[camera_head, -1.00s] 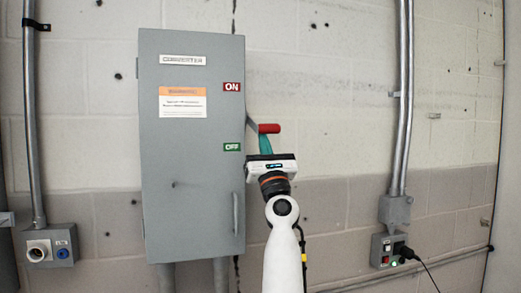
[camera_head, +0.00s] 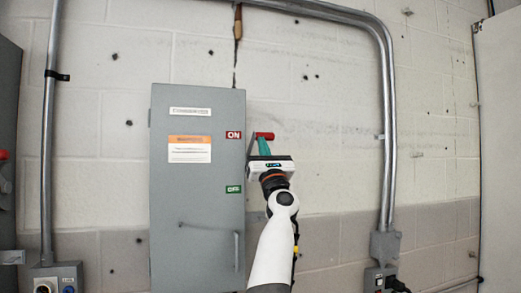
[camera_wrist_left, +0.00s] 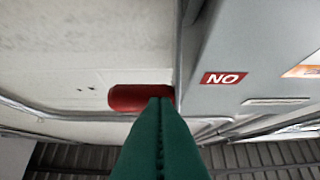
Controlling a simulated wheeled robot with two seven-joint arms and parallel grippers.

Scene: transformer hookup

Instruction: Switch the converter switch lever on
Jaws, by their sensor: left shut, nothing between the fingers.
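The converter box (camera_head: 197,240) is a tall grey cabinet on the wall in the head view. Its lever has a red handle (camera_head: 266,135) at the right side, level with the red ON label (camera_head: 234,135) and well above the green OFF label (camera_head: 233,189). My left gripper (camera_head: 262,143) has teal fingers, shut and empty, pointing up just below the handle. In the left wrist view the shut fingertips (camera_wrist_left: 161,103) overlap the red handle (camera_wrist_left: 135,98) near the box; contact cannot be told for sure. My right gripper is out of view.
A conduit (camera_head: 390,150) runs down the wall at the right to a socket box (camera_head: 378,279). Another conduit (camera_head: 50,150) is at the left, above a small outlet box (camera_head: 57,277). The wall between lever and right conduit is clear.

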